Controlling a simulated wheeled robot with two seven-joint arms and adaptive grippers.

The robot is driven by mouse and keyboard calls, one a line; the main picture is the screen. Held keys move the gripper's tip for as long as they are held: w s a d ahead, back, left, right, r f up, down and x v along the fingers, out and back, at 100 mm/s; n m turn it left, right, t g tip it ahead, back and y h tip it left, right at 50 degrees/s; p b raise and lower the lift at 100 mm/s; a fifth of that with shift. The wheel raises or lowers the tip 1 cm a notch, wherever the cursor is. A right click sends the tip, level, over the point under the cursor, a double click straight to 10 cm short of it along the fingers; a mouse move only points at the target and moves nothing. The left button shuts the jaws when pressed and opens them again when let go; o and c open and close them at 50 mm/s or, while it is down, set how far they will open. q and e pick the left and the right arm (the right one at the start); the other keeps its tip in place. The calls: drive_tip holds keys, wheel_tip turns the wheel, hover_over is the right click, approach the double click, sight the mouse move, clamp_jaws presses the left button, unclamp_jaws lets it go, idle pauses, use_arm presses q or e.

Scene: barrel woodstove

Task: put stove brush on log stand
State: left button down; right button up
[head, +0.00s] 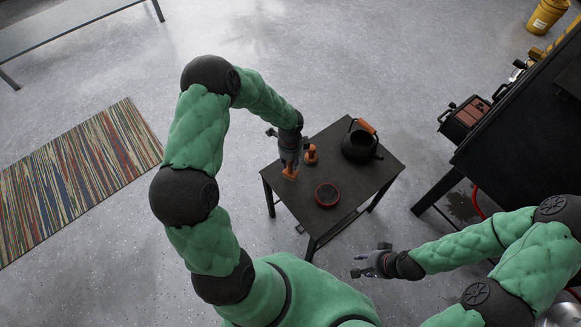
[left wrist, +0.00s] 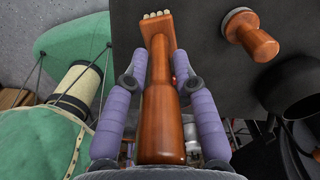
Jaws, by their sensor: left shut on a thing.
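My left gripper (head: 289,160) is shut on the stove brush, at the left side of a small dark table (head: 343,214). The brush (head: 290,174) shows in the head view as a small orange-brown piece below the fingers. In the left wrist view the brush (left wrist: 160,95) has a brown wooden handle between the purple fingers, with pale bristles at its far end. Whether the brush touches the tabletop is unclear. My right gripper (head: 371,261) is open and empty, in front of the table. I cannot single out anything as the log stand with certainty.
The table holds a wooden-handled piece (head: 310,154), a black kettle (head: 359,143) and a reddish round dish (head: 327,194). A black stove (head: 520,130) stands at right. A striped rug (head: 75,180) and a grey bench (head: 55,28) lie left. The floor between is clear.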

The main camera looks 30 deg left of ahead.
sight(290, 167)
use_arm(q)
wheel_tip(290, 167, down, 3)
drive_tip(key=shift+f+b, duration=0.15)
drive_tip(key=shift+b, duration=0.75)
drive_tip(key=c, duration=1)
unclamp_jaws()
